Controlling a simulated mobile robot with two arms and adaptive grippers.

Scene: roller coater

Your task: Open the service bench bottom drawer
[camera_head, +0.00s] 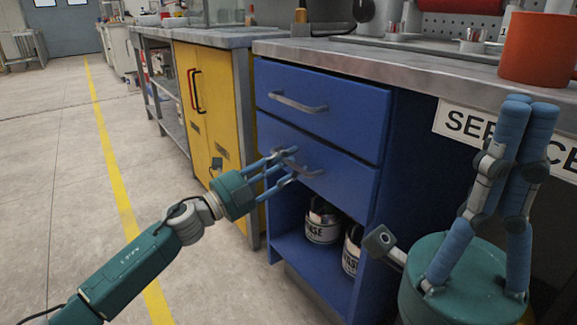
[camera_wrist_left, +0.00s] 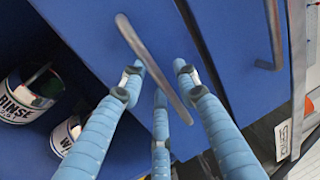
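The blue service bench has two drawers. The bottom drawer (camera_head: 345,185) sits below the top drawer (camera_head: 350,118), and both look shut. The bottom drawer's grey bar handle (camera_head: 312,172) also shows in the left wrist view (camera_wrist_left: 140,48). My left gripper (camera_head: 283,165) is at this handle, with its blue fingers spread on either side of the bar. In the left wrist view the fingers (camera_wrist_left: 158,75) stand apart; I cannot tell whether they touch the bar. My right gripper (camera_head: 527,103) is upright and empty at the right; its visible fingertips are close together, and a third finger is hidden.
Labelled cans (camera_head: 322,222) stand on the open shelf under the drawers. A yellow cabinet (camera_head: 212,115) stands to the left. Floor (camera_head: 60,160) to the left is clear, with a yellow line.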

